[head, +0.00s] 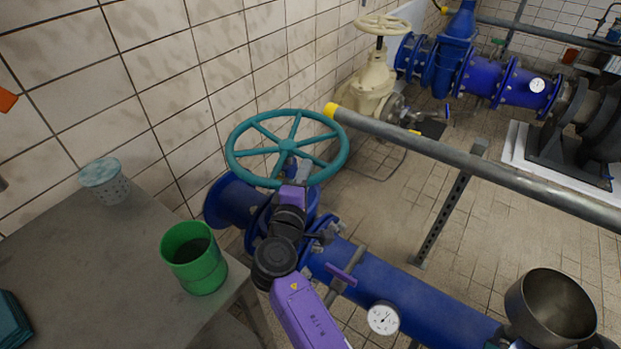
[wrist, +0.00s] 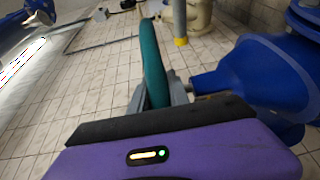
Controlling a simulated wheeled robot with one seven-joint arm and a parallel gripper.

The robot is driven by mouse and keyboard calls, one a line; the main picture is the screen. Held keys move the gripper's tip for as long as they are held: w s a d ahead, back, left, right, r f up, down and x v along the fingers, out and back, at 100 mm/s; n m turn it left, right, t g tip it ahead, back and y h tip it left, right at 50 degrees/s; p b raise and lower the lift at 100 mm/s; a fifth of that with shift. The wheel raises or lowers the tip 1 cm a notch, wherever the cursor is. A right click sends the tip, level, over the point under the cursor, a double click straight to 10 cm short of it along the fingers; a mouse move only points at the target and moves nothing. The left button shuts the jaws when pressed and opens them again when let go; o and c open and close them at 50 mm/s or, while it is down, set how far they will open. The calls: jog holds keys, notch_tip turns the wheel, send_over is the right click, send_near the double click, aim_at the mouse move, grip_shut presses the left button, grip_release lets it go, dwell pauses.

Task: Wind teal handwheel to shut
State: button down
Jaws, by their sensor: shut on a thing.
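The teal handwheel (head: 288,145) is a spoked ring on top of a blue valve (head: 285,207) in the middle of the head view. My gripper (head: 299,173) is at the near side of the wheel and shut on its rim. In the wrist view the teal rim (wrist: 152,62) runs up between the grey fingers of my gripper (wrist: 160,95). The blue valve body (wrist: 262,75) is to the right there. My purple and black arm hides part of the near rim and valve in the head view.
A grey table (head: 120,270) at the left holds a green cup (head: 195,262) and a perforated, lidded cup (head: 106,182). A grey rail with a yellow end (head: 470,170) passes just right of the wheel. A blue pipe with a gauge (head: 383,318) runs to the lower right. A tiled wall stands behind.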

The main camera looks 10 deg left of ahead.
jog(key=shift+s+a+f, duration=0.15)
jog(key=shift+a+f, duration=0.05)
jog(key=shift+f, duration=0.05)
jog(key=c, duration=1.3)
grip_release()
jog(key=shift+o, duration=0.2)
jog(key=shift+r, duration=0.15)
jog(key=s, duration=0.7)
jog(key=shift+s+r, duration=0.25)
jog(key=shift+s, duration=0.15)
